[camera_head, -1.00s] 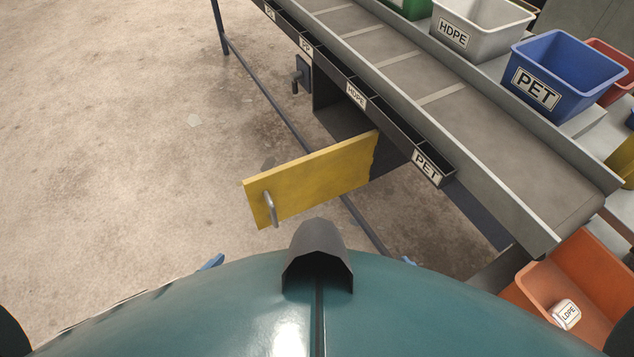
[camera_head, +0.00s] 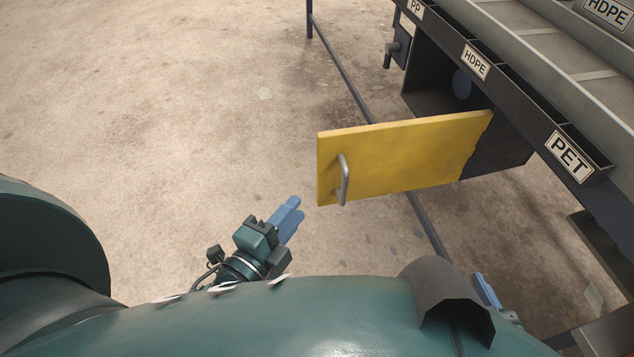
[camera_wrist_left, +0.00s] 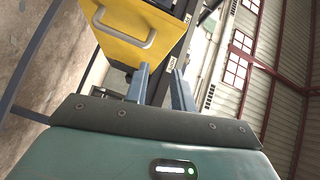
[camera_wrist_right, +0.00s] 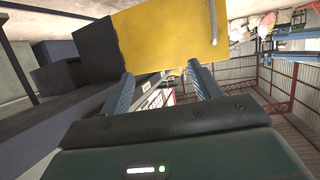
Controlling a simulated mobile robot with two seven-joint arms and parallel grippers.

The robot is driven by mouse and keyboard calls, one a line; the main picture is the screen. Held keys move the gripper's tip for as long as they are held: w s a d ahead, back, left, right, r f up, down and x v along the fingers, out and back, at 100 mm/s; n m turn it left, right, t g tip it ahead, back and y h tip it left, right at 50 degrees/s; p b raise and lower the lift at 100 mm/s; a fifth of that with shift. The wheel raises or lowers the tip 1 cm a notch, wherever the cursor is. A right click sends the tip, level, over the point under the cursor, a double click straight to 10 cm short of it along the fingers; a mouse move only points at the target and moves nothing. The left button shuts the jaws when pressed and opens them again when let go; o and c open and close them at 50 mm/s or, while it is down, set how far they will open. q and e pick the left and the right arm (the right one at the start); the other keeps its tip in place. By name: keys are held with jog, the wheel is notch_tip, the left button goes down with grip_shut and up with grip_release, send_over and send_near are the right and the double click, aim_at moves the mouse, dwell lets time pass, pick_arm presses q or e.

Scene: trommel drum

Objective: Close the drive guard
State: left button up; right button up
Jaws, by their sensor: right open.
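The drive guard (camera_head: 400,155) is a yellow panel with a grey bar handle (camera_head: 343,180) at its free left end. It stands swung out from the dark housing (camera_head: 428,88) under the conveyor, whose opening is uncovered. My left gripper (camera_head: 292,212) is left of and below the handle, apart from it, with a gap between its fingers. The left wrist view shows the guard (camera_wrist_left: 125,35) and handle above its fingers (camera_wrist_left: 160,72). My right gripper (camera_head: 487,290) is mostly hidden behind my body. In the right wrist view its fingers (camera_wrist_right: 160,72) are open and empty below the guard (camera_wrist_right: 165,38).
A dark rail (camera_head: 348,75) runs low along the floor below the guard. The conveyor (camera_head: 555,45) with labelled edge slots stands at the right. A small dark lever box (camera_head: 400,48) hangs left of the housing. The floor left of the guard is clear.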

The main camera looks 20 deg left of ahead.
pick_arm(q)
jog(key=shift+w+f+m+t+h+b, duration=0.25)
jog(key=shift+f+m+b, duration=0.3)
jog(key=shift+m, duration=0.55)
jog(key=shift+c, duration=1.4)
jog(key=shift+w+r, duration=0.1)
jog(key=shift+c, duration=0.8)
jog(key=shift+w+d+r, duration=0.1)
jog(key=shift+w+d, duration=0.05)
jog(key=shift+w, duration=0.15)
grip_shut()
send_near(328, 150)
jog(key=w+d, duration=0.3)
jog(key=d, duration=0.1)
jog(key=shift+w+a+b, duration=0.4)
jog(key=shift+w+a, duration=0.8)
jog(key=shift+w, duration=0.2)
jog(key=shift+a, duration=0.1)
